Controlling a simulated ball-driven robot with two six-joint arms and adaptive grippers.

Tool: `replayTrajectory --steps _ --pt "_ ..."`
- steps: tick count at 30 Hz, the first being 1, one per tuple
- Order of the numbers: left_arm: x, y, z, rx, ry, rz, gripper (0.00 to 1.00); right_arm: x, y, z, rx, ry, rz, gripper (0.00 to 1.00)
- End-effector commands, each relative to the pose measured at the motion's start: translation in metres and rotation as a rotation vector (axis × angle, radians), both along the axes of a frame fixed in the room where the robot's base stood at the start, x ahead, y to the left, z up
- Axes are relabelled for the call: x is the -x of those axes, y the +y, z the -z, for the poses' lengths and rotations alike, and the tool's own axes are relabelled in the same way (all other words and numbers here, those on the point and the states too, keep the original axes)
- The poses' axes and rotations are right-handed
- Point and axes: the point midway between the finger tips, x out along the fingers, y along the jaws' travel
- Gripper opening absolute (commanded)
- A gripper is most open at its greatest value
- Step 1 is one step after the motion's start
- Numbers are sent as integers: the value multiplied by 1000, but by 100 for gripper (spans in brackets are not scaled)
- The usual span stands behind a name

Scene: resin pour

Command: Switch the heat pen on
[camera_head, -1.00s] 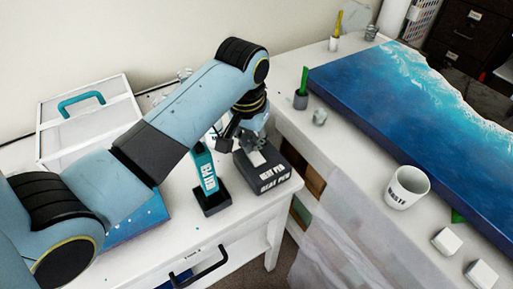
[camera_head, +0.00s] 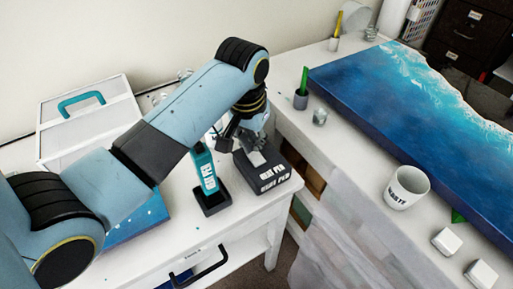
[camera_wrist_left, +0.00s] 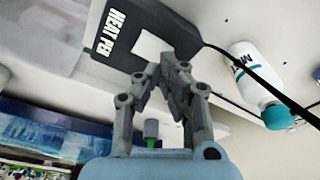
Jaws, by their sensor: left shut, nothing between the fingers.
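The dark box lettered HEAT PEN (camera_head: 277,177) stands near the right end of the white table. It also shows in the left wrist view (camera_wrist_left: 118,45), with a pale square patch (camera_wrist_left: 149,47) on its face. My left gripper (camera_head: 254,152) is shut and empty, with its fingertips right at the box's top beside this patch. In the left wrist view the gripper's fingers (camera_wrist_left: 172,66) overlap the patch's edge; I cannot tell whether they touch it. A teal tool (camera_head: 203,165) stands upright in a black holder left of the box. My right gripper is not in view.
A white case with a teal handle (camera_head: 82,102) stands at the left. On the bench at the right are a white cup (camera_head: 406,187), a blue wave panel (camera_head: 400,105) and two white blocks. A white bottle with a teal cap (camera_wrist_left: 252,72) lies beyond the box in the wrist view.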

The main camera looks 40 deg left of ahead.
Motion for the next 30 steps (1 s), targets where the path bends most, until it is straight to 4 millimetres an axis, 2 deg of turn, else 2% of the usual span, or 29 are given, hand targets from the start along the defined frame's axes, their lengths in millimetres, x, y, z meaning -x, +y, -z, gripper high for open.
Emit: replayTrajectory --steps 30 --pt "0 0 10 0 0 0 0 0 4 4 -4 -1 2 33"
